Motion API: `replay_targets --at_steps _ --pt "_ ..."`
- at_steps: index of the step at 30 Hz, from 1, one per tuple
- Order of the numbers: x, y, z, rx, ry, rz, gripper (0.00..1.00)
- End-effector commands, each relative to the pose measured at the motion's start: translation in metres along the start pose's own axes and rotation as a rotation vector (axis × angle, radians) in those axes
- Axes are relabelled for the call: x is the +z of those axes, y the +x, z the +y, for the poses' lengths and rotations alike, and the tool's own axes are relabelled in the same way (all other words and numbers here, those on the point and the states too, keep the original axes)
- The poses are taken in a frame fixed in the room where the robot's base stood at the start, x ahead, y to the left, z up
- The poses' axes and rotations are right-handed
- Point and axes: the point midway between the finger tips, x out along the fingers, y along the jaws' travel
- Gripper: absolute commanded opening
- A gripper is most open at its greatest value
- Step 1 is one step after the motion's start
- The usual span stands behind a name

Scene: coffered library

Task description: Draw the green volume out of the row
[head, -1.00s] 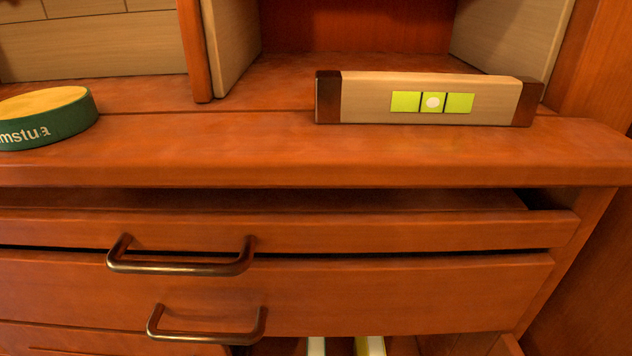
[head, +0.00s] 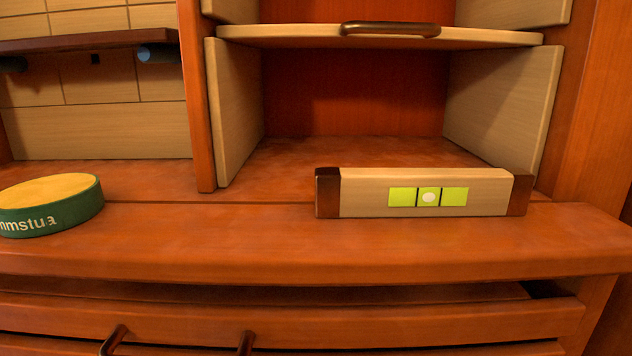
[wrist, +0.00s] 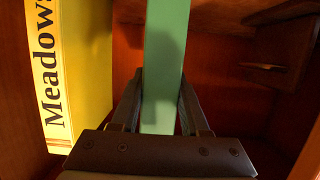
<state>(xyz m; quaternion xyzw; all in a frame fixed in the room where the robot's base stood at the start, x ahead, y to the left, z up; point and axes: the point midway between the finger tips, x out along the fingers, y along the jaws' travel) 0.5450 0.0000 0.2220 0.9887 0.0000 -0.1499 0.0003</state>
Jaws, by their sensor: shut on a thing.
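The green volume (wrist: 166,60) stands upright in the middle of the wrist view, its plain green spine towards the camera. My gripper (wrist: 160,105) is shut on it, with one dark finger on each side. A yellow book (wrist: 85,75) marked "Meadows" stands to its left, with a gap between them. The lower end of the green volume is hidden behind my gripper. Neither the volume nor my gripper shows in the head view.
In the head view a wooden bar with green squares (head: 428,197) and a green-sided round tin (head: 50,207) rest on the ledge. An empty cubby (head: 350,100) opens behind the bar. A drawer (head: 250,320) stands slightly open below. Reddish wooden walls surround the volume.

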Motion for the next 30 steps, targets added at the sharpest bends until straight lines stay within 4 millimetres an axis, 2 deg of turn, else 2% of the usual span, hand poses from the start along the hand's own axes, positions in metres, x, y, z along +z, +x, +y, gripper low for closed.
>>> replay_targets --at_steps 1,8,30 --pt "-0.007 0.0 0.0 -0.002 0.0 0.009 0.0" --pt "-0.004 -0.007 0.0 -0.001 0.001 0.008 0.0" --pt "0.016 -0.073 0.0 -0.001 0.001 0.007 0.0"
